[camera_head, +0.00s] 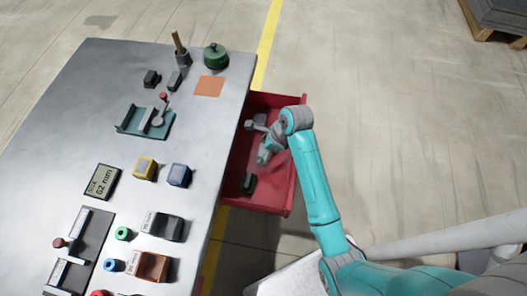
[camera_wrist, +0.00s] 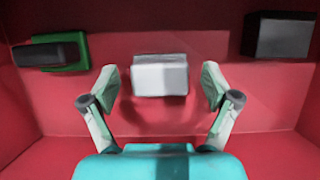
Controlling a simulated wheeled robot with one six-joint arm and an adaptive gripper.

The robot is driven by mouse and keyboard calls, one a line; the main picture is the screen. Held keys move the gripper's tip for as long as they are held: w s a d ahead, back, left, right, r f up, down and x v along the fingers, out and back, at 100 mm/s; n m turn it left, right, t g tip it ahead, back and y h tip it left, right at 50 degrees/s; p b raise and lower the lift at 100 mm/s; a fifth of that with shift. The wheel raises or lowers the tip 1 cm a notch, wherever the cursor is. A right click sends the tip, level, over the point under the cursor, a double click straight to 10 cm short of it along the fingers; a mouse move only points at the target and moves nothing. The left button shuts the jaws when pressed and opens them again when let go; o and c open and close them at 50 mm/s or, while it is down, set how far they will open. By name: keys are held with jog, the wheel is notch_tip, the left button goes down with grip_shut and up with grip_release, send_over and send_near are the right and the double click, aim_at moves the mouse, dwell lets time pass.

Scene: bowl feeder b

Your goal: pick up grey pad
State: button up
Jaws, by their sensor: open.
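The grey pad (camera_wrist: 160,76), a light grey block with a paler front face, lies in the red drawer (camera_wrist: 185,120) in the wrist view. My gripper (camera_wrist: 159,86) is open above the drawer floor, one finger to the left and one to the right of the pad, with gaps on both sides. In the head view my gripper (camera_head: 263,157) reaches down into the drawer, and I cannot make out the pad there.
A black-and-green piece (camera_wrist: 62,52) lies left in the drawer and a dark block (camera_wrist: 278,36) lies right, both apart from my fingers. The drawer walls (camera_head: 291,190) stand around. The metal table (camera_head: 60,120) with several tools and boxes is left of the drawer.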

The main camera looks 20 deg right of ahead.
aim_at(263, 150)
jog(key=shift+f, duration=0.15)
jog(key=c, duration=1.2)
jog(key=shift+c, duration=0.2)
notch_tip(263, 150, up, 10)
jog(key=shift+r, duration=0.1)
